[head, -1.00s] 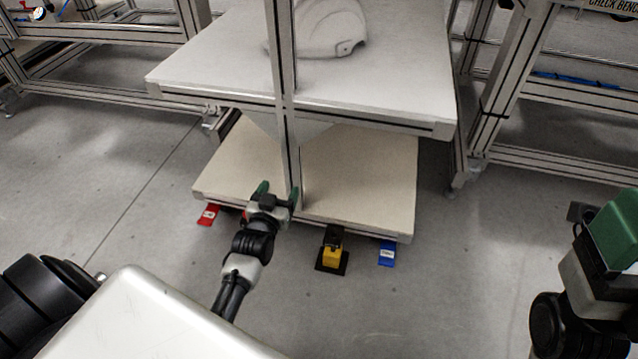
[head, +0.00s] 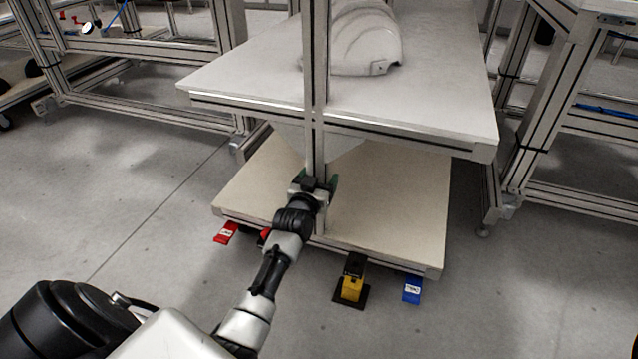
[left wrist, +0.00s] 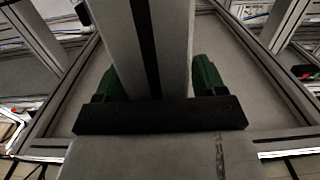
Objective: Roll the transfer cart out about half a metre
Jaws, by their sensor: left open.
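The transfer cart (head: 430,118) stands ahead, with a white upper board, a beige lower board (head: 390,195) and an upright aluminium post (head: 316,90) at its near side. My left gripper (head: 319,184) is at the post, low down near the lower board. In the left wrist view the post (left wrist: 161,45) stands between the two green fingers of my left gripper (left wrist: 162,82). The fingers are open, one on each side, with small gaps to the post. A white helmet shell (head: 365,42) sits on the upper board, partly behind the post. My right gripper is out of view.
A red pedal (head: 225,233), a yellow pedal (head: 352,285) and a blue pedal (head: 411,290) lie at floor level along the cart's near edge. Framed benches stand left (head: 150,45) and right (head: 570,110) of the cart. The near floor is mostly clear.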

